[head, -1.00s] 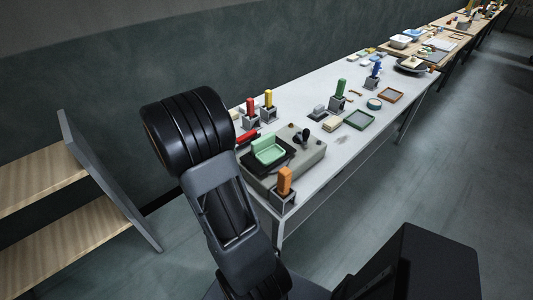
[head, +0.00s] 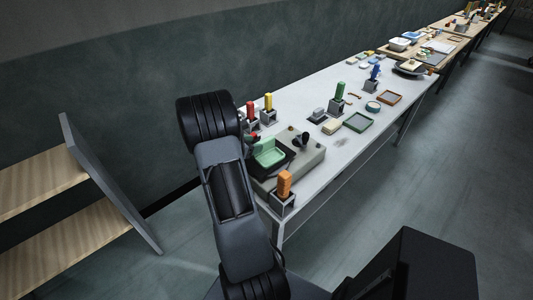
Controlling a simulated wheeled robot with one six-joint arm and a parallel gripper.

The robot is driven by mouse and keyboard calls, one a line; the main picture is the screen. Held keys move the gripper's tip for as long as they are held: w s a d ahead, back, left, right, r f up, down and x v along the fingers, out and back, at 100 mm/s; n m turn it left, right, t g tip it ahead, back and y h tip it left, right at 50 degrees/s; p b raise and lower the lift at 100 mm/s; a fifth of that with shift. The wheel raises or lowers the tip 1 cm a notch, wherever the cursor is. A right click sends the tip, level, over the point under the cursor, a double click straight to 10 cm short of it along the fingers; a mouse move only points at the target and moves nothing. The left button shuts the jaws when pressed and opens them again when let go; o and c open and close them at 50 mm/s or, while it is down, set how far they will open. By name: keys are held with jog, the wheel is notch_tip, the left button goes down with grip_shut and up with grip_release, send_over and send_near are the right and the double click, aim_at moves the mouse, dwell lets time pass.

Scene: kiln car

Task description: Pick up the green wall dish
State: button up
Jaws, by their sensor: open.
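The green wall dish (head: 270,157) is a pale green, open rectangular dish with a raised back. It sits on a black base on the grey slab at the near end of the long white table (head: 345,150). My arm stands just left of the dish and overlaps the left part of its surroundings. My gripper cannot be made out; it seems hidden behind my own arm links. The dish is not visibly touched by anything of mine.
An orange block in a grey holder (head: 284,186) stands close in front of the dish. Red (head: 250,112) and yellow (head: 268,103) blocks in holders stand behind it. A black knob (head: 302,139) is to its right. A dark green tray (head: 358,122) lies farther along. Wooden shelves (head: 38,176) stand left.

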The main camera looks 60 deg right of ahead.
aim_at(260, 142)
jog(key=shift+p+x, duration=0.35)
jog(key=shift+x, duration=1.55)
jog(key=shift+w, duration=0.1)
grip_shut()
